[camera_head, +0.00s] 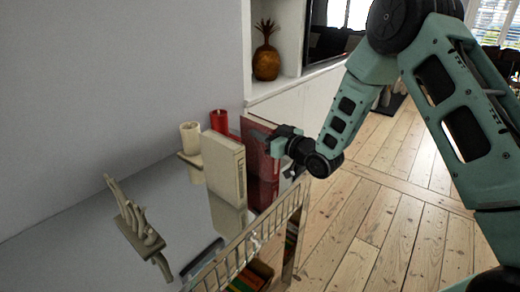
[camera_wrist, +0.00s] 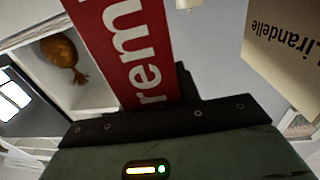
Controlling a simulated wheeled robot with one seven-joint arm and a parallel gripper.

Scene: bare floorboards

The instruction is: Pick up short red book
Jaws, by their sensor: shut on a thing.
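The short red book (camera_head: 257,150) stands upright near the far right end of the shiny table top. My gripper (camera_head: 280,142) is shut on it from the right side. In the wrist view the red book (camera_wrist: 128,45) shows large white letters and rises from my gripper (camera_wrist: 150,118). Part of the book is hidden behind my gripper. I cannot tell whether its lower edge touches the table top.
A cream book (camera_head: 224,168) stands just left of the red book; its lettering shows in the wrist view (camera_wrist: 285,45). Behind are a cream candle (camera_head: 190,138) and a red candle (camera_head: 219,121). A hand-shaped ornament (camera_head: 135,218) is nearer. A railing (camera_head: 250,240) edges the table.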

